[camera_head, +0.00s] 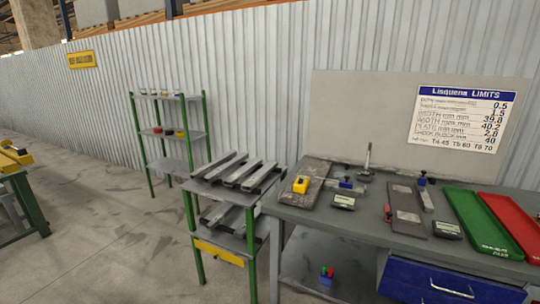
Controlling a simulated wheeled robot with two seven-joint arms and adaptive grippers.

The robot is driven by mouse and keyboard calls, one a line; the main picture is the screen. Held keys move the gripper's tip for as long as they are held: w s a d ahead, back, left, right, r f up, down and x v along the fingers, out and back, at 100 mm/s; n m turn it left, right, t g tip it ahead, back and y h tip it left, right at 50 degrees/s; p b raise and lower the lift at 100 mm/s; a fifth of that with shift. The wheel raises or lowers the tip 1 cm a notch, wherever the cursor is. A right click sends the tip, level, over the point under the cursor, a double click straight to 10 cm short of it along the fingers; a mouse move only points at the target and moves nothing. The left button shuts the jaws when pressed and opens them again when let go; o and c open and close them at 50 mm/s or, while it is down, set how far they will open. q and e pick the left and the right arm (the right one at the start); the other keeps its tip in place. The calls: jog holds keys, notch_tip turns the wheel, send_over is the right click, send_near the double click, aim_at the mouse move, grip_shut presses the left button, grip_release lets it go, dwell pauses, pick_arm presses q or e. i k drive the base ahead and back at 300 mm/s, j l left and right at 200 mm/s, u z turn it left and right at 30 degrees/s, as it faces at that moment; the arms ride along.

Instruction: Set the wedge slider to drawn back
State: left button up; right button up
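Neither of my grippers is in view. On the grey workbench (330,222) at the right, a narrow grey block with a dark blue knob (424,190) stands beside a flat dark plate (405,212). Another small grey and blue fixture (347,185) sits farther left, near a yellow block (301,184) on a worn grey plate (317,175). I cannot tell which of these is the wedge slider, and its setting is too small to read.
Two small display units (344,202) (447,230) lie on the bench. A green tray (478,218) and a red tray (514,222) are at its right. A green-legged rack (225,196) with metal bars stands left of the bench. The floor (90,220) at left is open.

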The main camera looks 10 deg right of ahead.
aim_at(346, 183)
jog(key=k+l+z, duration=0.1)
jog(key=l+z, duration=0.15)
jog(key=l, duration=0.7)
jog(key=l+z, duration=0.3)
jog(key=l, duration=0.65)
